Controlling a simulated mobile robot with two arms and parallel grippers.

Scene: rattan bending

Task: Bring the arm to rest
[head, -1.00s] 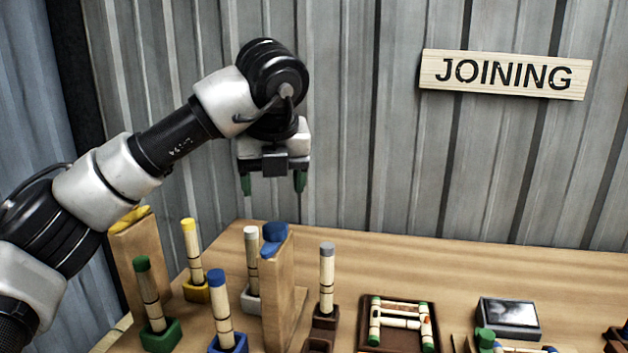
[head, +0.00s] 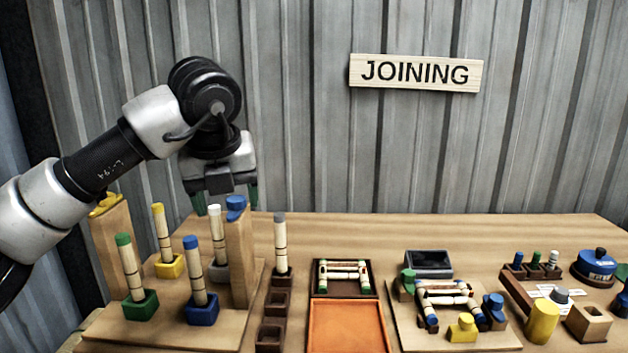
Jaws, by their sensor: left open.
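My left arm comes in from the left in the head view. My right gripper is not in view.
A wooden board (head: 140,324) holds sticks in green (head: 139,303), yellow and blue (head: 201,310) cups between two wooden posts (head: 241,262). An orange tray (head: 346,328) lies mid-table. A jig board (head: 400,325) and a blue pot (head: 596,266) stand right.

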